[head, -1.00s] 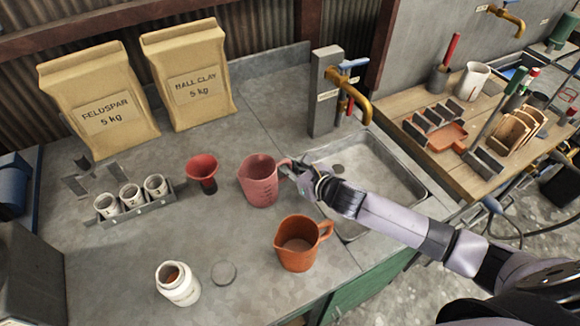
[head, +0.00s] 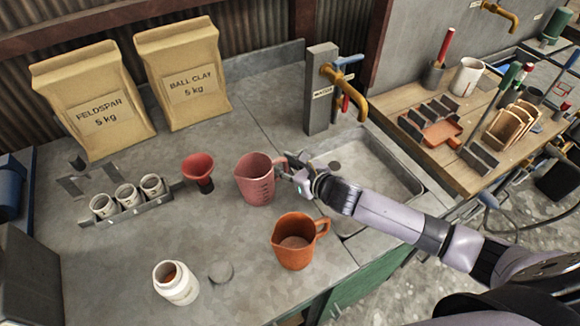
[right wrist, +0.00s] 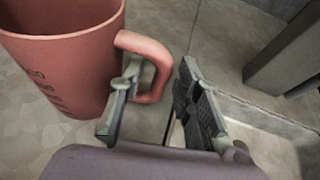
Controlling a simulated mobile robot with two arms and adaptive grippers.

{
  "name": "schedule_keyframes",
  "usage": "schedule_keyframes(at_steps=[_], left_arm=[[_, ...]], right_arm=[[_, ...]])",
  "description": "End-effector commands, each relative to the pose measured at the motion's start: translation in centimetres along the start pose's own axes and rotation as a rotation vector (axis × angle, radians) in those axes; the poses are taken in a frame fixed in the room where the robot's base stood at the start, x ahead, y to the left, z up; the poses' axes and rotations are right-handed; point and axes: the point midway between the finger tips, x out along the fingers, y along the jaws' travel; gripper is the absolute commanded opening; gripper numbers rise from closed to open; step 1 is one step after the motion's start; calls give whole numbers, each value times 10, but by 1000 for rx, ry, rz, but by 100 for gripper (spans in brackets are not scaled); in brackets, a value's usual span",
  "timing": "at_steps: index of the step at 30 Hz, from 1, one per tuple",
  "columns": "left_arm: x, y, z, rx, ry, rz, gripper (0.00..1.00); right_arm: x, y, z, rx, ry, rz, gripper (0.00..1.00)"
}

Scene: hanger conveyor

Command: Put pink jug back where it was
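The pink jug (head: 254,181) stands upright on the grey counter, left of the sink, with its handle towards the right. It also shows in the right wrist view (right wrist: 70,62). My right gripper (head: 290,167) is at the handle. In the right wrist view its fingers (right wrist: 155,90) are apart, one on the jug side of the handle and one outside it, with visible gaps. It looks open, not clamped on the handle. The orange jug (head: 294,242) stands in front of the pink one, apart from it. My left gripper is not in view.
The sink (head: 398,172) and tap (head: 345,90) are to the right. A red funnel (head: 199,170), a rack (head: 127,212) of small cups and a white jar (head: 176,283) are to the left. A grey disc mark (head: 221,272) lies on the counter. Two clay bags (head: 182,75) stand behind.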

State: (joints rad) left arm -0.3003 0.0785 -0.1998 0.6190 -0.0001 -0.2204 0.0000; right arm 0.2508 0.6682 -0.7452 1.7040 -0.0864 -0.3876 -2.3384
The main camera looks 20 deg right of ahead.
Motion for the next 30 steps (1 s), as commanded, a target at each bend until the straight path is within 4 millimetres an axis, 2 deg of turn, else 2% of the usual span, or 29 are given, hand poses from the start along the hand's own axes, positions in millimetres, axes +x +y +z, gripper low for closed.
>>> schedule_keyframes(at_steps=[5,18,24,30], left_arm=[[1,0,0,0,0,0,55],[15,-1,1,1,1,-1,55],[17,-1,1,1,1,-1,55],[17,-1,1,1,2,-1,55]], right_arm=[[-16,-1,1,-2,0,0,31],[-102,0,-1,-3,3,0,31],[-119,0,2,-1,0,0,31],[-121,0,2,0,0,-1,31]])
